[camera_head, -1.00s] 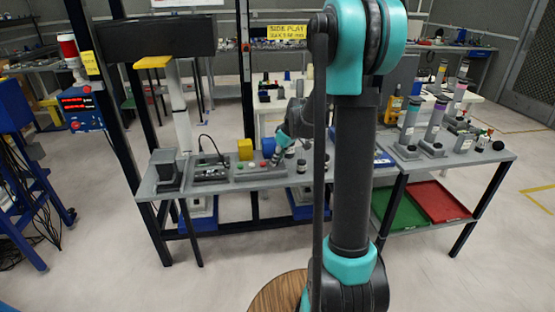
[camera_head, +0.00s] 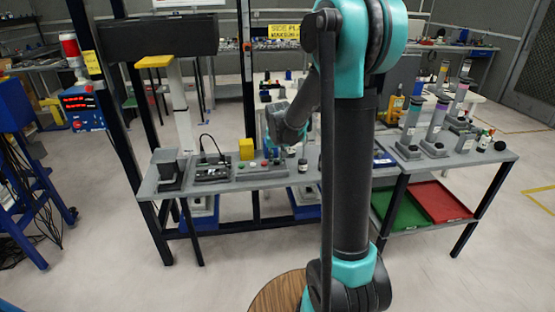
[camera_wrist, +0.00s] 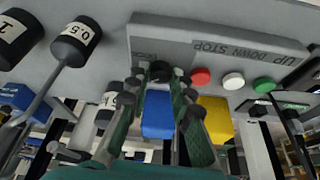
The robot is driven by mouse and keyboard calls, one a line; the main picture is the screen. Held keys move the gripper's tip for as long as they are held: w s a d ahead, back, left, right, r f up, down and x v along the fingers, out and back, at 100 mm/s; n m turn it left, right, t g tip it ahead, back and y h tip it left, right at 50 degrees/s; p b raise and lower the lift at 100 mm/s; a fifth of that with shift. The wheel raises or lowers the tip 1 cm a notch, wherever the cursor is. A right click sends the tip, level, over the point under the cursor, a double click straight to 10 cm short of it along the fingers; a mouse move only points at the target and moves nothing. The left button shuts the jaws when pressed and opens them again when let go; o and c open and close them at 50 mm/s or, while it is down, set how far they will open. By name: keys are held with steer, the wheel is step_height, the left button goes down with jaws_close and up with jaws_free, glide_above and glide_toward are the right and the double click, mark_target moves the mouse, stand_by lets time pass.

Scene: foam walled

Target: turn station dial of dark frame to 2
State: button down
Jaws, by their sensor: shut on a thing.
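The dark frame (camera_head: 245,70) stands over the grey bench on the left of the head view. Its control box (camera_head: 250,171) lies on the bench and shows upside down in the wrist view (camera_wrist: 215,45), with red, white and green buttons. The black station dial (camera_wrist: 160,70) sits at the box's end beside the red button. My gripper (camera_wrist: 160,78) has its fingertips on either side of the dial and is shut on it. The fingers partly cover the dial, and its pointer and numbers cannot be read. In the head view my arm hides the gripper's fingertips.
A blue block (camera_wrist: 158,115) and a yellow block (camera_wrist: 214,120) stand close to the fingers. Labelled black-and-white weights (camera_wrist: 77,42) are beside the box. A cabled device (camera_head: 212,172) is left of the box. Red (camera_head: 438,201) and green trays lie under the right bench.

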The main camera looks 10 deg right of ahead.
steer(key=shift+m+h, duration=0.3)
steer(key=shift+m, duration=0.4)
steer(key=c, duration=1.3)
jaws_free()
steer(key=v, duration=1.2)
steer(key=shift+w+a, duration=0.15)
